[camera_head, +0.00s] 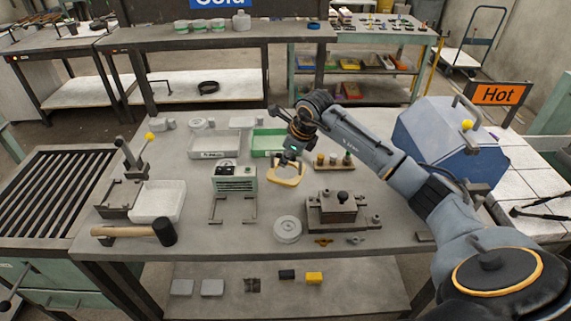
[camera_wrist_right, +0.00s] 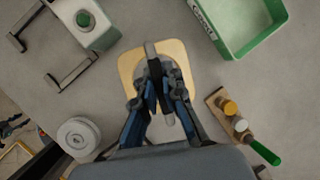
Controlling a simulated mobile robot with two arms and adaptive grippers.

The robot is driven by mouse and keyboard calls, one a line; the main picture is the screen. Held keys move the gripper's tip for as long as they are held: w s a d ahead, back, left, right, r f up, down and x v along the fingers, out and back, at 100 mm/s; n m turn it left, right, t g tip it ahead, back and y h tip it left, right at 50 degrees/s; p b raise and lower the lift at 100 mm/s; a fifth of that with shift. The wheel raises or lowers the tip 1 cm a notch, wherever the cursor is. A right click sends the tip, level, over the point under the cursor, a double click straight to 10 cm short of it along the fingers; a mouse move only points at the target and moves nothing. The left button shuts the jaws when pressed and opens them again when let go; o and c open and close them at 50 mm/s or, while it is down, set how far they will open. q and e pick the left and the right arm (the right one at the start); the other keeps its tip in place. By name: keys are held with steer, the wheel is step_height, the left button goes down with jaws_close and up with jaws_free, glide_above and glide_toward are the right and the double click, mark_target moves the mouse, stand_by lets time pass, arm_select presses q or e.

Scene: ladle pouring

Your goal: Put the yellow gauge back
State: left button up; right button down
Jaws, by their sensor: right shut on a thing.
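The yellow gauge, as I take it, is a pale yellow rounded frame (camera_head: 288,176) near the middle of the table; it also shows in the right wrist view (camera_wrist_right: 128,66). A grey bar (camera_wrist_right: 151,50) crosses over its opening. My right gripper (camera_head: 291,158) is directly above the frame, pointing down. In the right wrist view its fingers (camera_wrist_right: 160,92) are closed around the grey bar. The fingers hide part of the frame, and I cannot tell whether it touches the table. My left gripper is out of view.
A wooden rack (camera_head: 334,167) with yellow, white and green-topped pieces stands close at right. A green tray (camera_head: 262,153) is behind, a green-grey box (camera_head: 234,184) at left. A grey round disc (camera_head: 287,229) and a vise-like block (camera_head: 340,214) are in front.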

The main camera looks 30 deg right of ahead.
step_height(320, 180, down, 3)
steer(key=shift+w+f+p, duration=0.1)
steer(key=shift+p, duration=0.7)
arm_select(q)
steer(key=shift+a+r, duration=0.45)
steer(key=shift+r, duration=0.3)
arm_select(e)
steer(key=shift+d, duration=0.1)
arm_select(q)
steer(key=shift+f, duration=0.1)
arm_select(e)
steer(key=shift+f+b, duration=0.2)
steer(key=shift+b, duration=0.15)
steer(key=c, duration=1.5)
jaws_free()
steer(key=shift+o, duration=0.2)
steer(key=shift+r, duration=0.1)
